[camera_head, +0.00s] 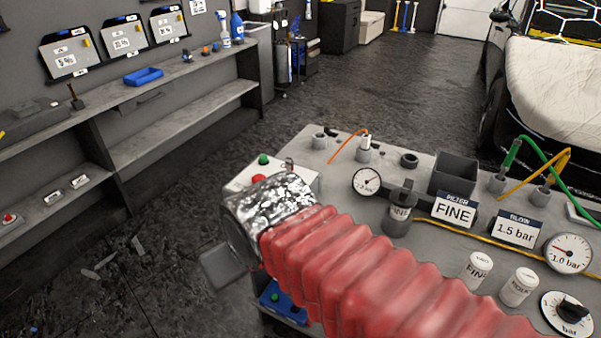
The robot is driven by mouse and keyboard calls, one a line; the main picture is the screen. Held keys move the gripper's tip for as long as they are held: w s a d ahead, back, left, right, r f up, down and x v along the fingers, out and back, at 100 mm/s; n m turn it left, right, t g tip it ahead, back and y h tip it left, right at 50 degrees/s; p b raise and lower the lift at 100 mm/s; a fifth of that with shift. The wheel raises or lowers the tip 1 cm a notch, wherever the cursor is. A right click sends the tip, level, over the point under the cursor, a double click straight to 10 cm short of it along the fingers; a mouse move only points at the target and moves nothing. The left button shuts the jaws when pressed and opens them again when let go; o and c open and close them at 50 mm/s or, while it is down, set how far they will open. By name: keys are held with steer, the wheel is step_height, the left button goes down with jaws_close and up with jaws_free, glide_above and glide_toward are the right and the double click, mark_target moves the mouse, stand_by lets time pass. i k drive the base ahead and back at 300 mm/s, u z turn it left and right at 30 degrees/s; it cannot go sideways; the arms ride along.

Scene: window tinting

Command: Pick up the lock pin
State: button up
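I cannot single out the lock pin with certainty. A small white-topped peg (366,141) with an orange cord stands upright in a grey socket at the back of the grey bench (325,160). A short metal pin-like piece (290,164) stands by the white control box (252,176). My arm, in a red bellows sleeve with a silver foil cuff, crosses the front of the bench. A flat grey part of my gripper (222,267) shows past the cuff, left of the bench edge. Its fingertips are not clear, and I see nothing held.
The bench carries a gauge (366,181), a dark canister (399,212), an open dark bin (454,175), FINE and 1.5 bar signs, two white jars and hoses. A blue box (283,303) sits below my arm. Wall shelves stand left; a covered car stands right.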

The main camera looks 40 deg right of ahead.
mark_target(288, 167)
steer(key=u, duration=0.05)
steer(key=i, duration=1)
steer(key=z, duration=0.1)
